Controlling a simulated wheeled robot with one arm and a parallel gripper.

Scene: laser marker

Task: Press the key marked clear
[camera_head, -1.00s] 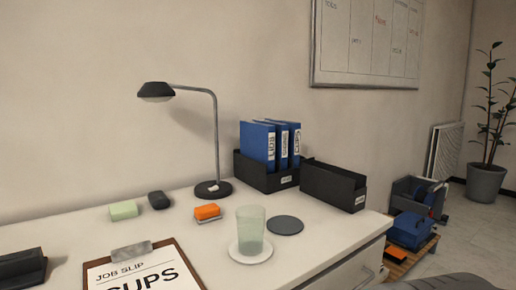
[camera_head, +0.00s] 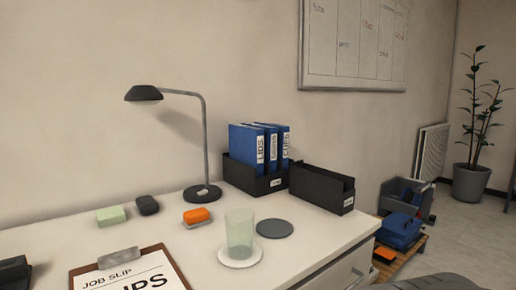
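No key marked clear shows in the head view, and no laser marker with keys can be made out. A clipboard (camera_head: 82,277) lies at the front left of the white desk (camera_head: 190,255). Its paper (camera_head: 125,277) reads "JOB SLIP" with large letters below, cut off by the lower picture edge. My gripper is not in view.
A desk lamp (camera_head: 203,150), green block (camera_head: 111,215), dark block (camera_head: 147,205), orange block (camera_head: 197,215), glass (camera_head: 239,236) on a white coaster, and dark coaster (camera_head: 275,228) stand on the desk. Blue binders (camera_head: 246,148) fill one black holder; another (camera_head: 321,187) stands beside it.

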